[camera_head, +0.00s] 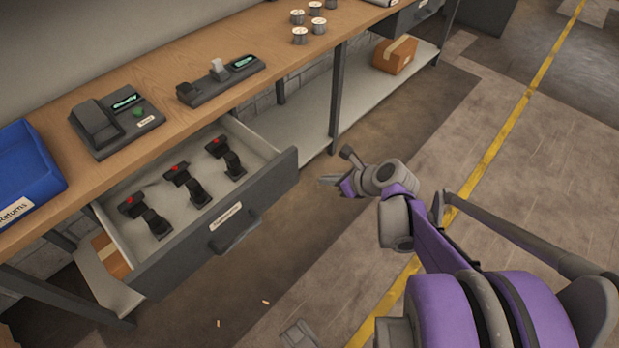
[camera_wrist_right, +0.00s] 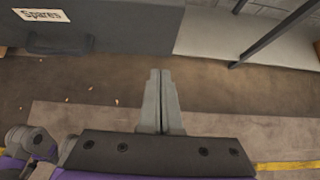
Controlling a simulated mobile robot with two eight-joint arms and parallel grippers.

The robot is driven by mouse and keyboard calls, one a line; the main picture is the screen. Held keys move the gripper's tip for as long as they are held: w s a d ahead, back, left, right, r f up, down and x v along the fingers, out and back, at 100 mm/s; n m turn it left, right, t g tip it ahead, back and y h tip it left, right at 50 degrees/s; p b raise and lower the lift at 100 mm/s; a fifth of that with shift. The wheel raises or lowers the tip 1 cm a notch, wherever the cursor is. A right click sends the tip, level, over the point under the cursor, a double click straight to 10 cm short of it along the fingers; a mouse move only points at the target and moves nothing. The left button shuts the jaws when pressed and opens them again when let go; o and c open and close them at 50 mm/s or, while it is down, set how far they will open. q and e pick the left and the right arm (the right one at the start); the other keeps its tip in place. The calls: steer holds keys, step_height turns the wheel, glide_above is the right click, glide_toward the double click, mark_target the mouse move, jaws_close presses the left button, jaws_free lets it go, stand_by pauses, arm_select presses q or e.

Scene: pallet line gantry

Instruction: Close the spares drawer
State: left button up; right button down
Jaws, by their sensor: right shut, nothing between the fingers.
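The spares drawer (camera_head: 222,236) stands pulled out under the workbench, its dark grey front facing the aisle. Its front carries a white label and a dark bar handle (camera_head: 236,234). Several black tools with red buttons lie inside it. In the right wrist view the drawer front (camera_wrist_right: 120,22) fills the upper left, with the "Spares" label and the handle (camera_wrist_right: 60,43) showing. My right gripper (camera_head: 326,181) is shut and empty, to the right of the drawer front and apart from it. Its closed fingers (camera_wrist_right: 160,75) point towards the bench.
The wooden bench top (camera_head: 180,70) holds a blue Returns bin (camera_head: 28,170), two grey devices and several spools. A lower shelf (camera_head: 310,120) and a bench leg (camera_head: 337,95) stand right of the drawer. The floor before the drawer is mostly clear, with small scraps.

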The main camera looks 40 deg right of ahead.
steer(key=b, duration=0.3)
glide_toward(291, 171)
step_height(291, 171, down, 4)
steer(key=w, duration=0.1)
steer(key=shift+w+a, duration=0.2)
steer(key=shift+w, duration=0.9)
steer(key=shift+w+r, duration=0.1)
steer(key=shift+w, duration=0.5)
steer(key=w+b, duration=0.1)
steer(key=w, duration=0.8)
steer(key=w+a+b, duration=0.1)
steer(key=w, duration=0.7)
steer(key=w+a+b, duration=0.1)
steer(key=w, duration=0.8)
steer(key=shift+w+a+b, duration=0.1)
steer(key=shift+w+b, duration=0.25)
steer(key=shift+w, duration=0.6)
steer(key=shift+r, duration=0.1)
steer(key=shift+w, duration=0.1)
